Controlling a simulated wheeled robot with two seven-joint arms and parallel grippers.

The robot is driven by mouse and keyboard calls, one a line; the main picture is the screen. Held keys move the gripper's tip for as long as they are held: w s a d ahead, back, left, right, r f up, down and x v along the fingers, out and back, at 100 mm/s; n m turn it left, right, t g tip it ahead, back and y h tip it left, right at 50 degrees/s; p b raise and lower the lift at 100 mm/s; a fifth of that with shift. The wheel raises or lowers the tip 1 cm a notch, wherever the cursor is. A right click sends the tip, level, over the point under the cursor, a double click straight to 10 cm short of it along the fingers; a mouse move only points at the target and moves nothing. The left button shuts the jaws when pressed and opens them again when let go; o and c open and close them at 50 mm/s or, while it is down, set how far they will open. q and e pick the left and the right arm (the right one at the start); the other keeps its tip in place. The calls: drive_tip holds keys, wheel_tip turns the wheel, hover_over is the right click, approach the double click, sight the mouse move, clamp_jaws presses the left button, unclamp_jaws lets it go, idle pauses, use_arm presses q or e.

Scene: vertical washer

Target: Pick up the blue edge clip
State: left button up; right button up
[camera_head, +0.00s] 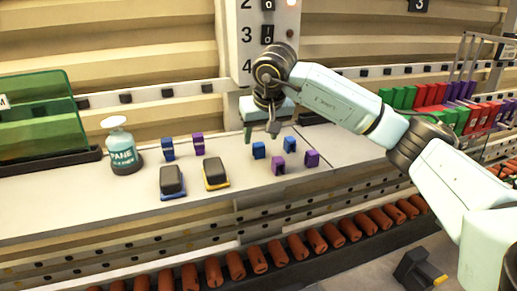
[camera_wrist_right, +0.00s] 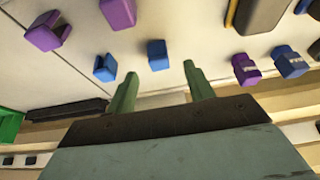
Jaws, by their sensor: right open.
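A blue edge clip (camera_head: 259,150) lies on the pale counter in the head view, just below my right gripper (camera_head: 260,134). In the right wrist view this blue clip (camera_wrist_right: 157,55) shows just past the open fingertips (camera_wrist_right: 161,72), between them in the picture and apart from them. A second blue clip (camera_head: 290,143) lies to its right; it also shows in the wrist view (camera_wrist_right: 105,67). Two purple clips (camera_head: 278,167) (camera_head: 311,158) lie close by. My right gripper is open and empty, above the counter. My left gripper is out of view.
A blue item (camera_head: 168,149) and a purple item (camera_head: 198,144) stand further left, behind two dark brushes or sponges (camera_head: 172,181) (camera_head: 215,173). A dark tray edge lies behind the clips.

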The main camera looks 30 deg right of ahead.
sight(259, 144)
drive_tip(key=x, duration=0.2)
drive_tip(key=shift+w+d+f+p, duration=0.1)
drive_tip(key=shift+w+f+p, duration=0.15)
drive_tip(key=shift+p, duration=0.1)
drive_tip(key=shift+x, duration=1.15)
drive_tip(key=shift+w+d+f, duration=0.1)
drive_tip(key=shift+w+f, duration=0.1)
drive_tip(key=shift+c, duration=0.4)
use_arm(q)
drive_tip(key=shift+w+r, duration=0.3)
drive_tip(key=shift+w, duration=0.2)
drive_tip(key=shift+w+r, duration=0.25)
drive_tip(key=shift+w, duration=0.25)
use_arm(e)
drive_tip(key=c, duration=0.9)
